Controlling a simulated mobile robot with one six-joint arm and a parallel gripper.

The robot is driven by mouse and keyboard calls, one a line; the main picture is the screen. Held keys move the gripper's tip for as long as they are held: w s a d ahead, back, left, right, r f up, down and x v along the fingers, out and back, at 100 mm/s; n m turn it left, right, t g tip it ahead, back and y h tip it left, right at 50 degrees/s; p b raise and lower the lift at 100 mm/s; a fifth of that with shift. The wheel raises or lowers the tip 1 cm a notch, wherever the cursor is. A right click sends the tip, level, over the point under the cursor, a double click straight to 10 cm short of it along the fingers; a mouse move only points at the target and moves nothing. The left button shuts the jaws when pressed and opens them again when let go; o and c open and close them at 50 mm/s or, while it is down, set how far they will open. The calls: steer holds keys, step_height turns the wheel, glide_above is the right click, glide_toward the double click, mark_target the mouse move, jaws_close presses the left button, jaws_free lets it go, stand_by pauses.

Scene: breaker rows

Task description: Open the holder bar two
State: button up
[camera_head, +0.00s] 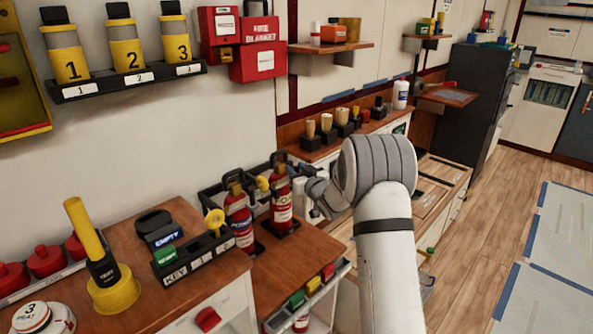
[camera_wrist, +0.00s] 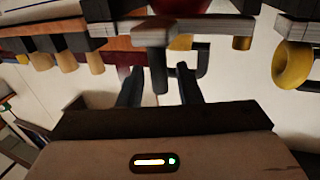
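Two red fire extinguishers (camera_head: 239,217) (camera_head: 281,200) stand side by side in a black holder against the wall in the head view. No bar numbered two is readable there, so I cannot tell which bar it is. In the wrist view a grey block-like bar (camera_wrist: 152,34) and a dark bent bar (camera_wrist: 203,62) lie just beyond my gripper (camera_wrist: 158,88).
A key rack (camera_head: 192,258) and a yellow-handled tool (camera_head: 100,255) stand on the wooden counter at left. Numbered yellow canisters (camera_head: 126,47) sit on a wall rack. A red blanket box (camera_head: 258,48) hangs on the wall. The floor at right (camera_head: 480,230) is open.

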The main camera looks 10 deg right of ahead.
jaws_close()
steer(key=shift+d, duration=0.1)
stand_by(0.3)
